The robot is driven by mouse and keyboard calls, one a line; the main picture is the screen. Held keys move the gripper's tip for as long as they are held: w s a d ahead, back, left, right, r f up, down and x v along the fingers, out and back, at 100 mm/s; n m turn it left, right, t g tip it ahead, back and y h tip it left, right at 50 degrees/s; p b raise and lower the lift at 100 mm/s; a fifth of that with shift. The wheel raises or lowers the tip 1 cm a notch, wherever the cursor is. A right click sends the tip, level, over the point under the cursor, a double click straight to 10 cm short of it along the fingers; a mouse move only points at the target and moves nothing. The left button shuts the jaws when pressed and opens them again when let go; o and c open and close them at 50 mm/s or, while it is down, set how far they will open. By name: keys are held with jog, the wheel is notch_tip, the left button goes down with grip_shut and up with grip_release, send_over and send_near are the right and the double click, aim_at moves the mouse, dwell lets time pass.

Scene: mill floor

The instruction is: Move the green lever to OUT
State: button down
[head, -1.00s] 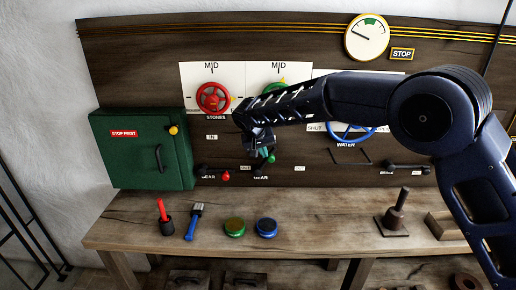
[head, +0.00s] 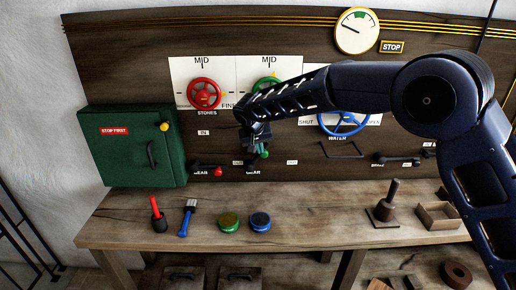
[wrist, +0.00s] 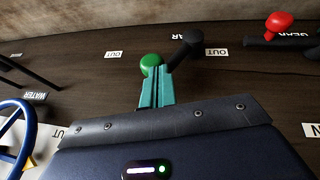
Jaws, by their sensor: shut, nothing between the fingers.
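The green lever's round green knob (head: 264,154) sits low on the dark board, partly hidden by my gripper in the head view. In the wrist view the green knob (wrist: 151,62) and black shaft (wrist: 184,50) show clearly. My gripper (head: 260,148) is shut and empty, with its teal fingertips (wrist: 153,76) right at the knob; I cannot tell whether they touch it.
A red-knobbed lever (head: 217,172) is left of the green one. A red wheel (head: 204,93), a green wheel (head: 266,84) and a blue wheel (head: 343,124) are above. A green cabinet (head: 130,160) stands left. The bench (head: 320,212) below holds jars and tools.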

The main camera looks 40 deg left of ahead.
jog(key=w+d+f+m+g+y, duration=0.1)
jog(key=w+d+f+g+y, duration=0.3)
jog(key=f, duration=0.5)
jog(key=shift+w+d+y, duration=0.3)
jog(key=shift+w+d, duration=0.8)
jog(key=shift+d, duration=0.05)
jog(key=shift+f, duration=0.2)
dwell(0.4)
jog(key=shift+r, duration=0.1)
jog(key=w+d+v, duration=0.1)
jog(key=w+v, duration=0.1)
jog(key=v, duration=1.1)
jog(key=shift+d, duration=0.15)
jog(key=shift+w, duration=0.2)
